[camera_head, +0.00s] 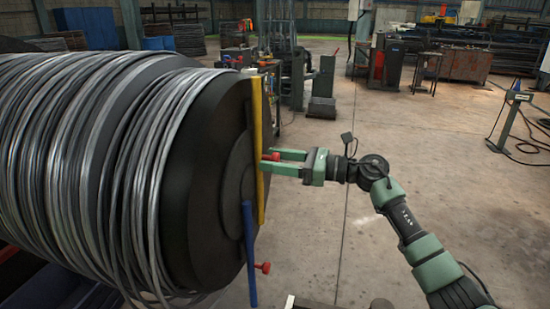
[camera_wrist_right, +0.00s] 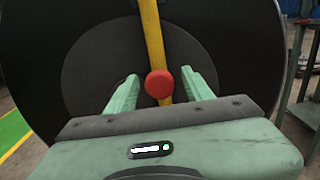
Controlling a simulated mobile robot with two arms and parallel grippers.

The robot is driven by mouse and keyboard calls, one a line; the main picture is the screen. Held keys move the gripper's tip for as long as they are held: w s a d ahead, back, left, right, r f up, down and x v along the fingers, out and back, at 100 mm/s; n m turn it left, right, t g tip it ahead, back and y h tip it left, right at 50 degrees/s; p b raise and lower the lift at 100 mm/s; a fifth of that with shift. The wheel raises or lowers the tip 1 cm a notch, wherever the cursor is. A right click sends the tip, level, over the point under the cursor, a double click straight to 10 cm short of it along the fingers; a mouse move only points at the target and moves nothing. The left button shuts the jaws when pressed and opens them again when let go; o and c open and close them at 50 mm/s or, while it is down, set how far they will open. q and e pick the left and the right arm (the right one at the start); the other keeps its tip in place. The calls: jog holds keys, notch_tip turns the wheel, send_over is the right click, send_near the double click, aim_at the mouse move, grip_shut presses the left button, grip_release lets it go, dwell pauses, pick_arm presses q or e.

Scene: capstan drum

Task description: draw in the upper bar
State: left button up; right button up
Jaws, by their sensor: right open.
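The black end face of the capstan drum (camera_head: 205,180) carries a yellow bar (camera_head: 259,125) on its upper part and a blue bar (camera_head: 249,255) lower down. A red knob (camera_head: 271,156) sits on the yellow bar near its lower half. A second red knob (camera_head: 263,267) stands out from the blue bar. My right gripper (camera_head: 276,161) is open at the upper knob, one finger on either side. In the right wrist view that knob (camera_wrist_right: 159,84) lies between the fingers, in front of the yellow bar (camera_wrist_right: 151,35). My left gripper is not in view.
Grey wire (camera_head: 85,150) is wound around the drum. A cluttered workbench and machine stand (camera_head: 292,75) are behind it. The concrete floor (camera_head: 330,230) right of the drum is mostly clear.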

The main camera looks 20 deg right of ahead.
notch_tip(320, 180, up, 20)
jog(key=shift+b, duration=0.4)
dwell(0.4)
